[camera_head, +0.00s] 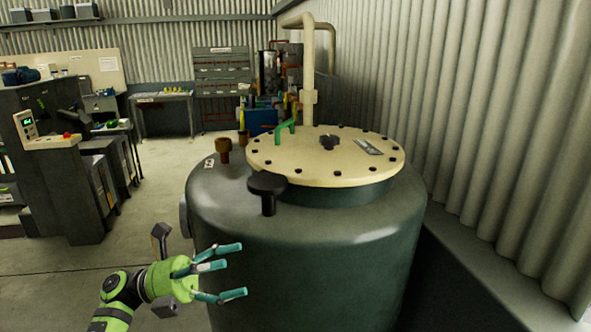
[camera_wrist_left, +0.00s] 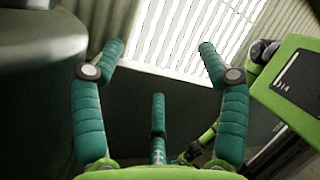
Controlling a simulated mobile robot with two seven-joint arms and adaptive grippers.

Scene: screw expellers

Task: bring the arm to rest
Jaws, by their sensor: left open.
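My left gripper (camera_head: 232,270) is at the bottom left of the head view, in front of the lower left side of a large dark green tank (camera_head: 310,265). Its teal fingers are spread open with nothing between them. In the left wrist view the open fingers (camera_wrist_left: 158,75) frame only empty space, with a corrugated wall and a bright slatted panel behind. My green and black left arm comes in from the bottom left of the head view. My right gripper is not seen in either view.
A control console (camera_head: 52,142) stands at left. A corrugated wall (camera_head: 500,110) closes the right. Floor (camera_head: 150,215) between console and tank is clear.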

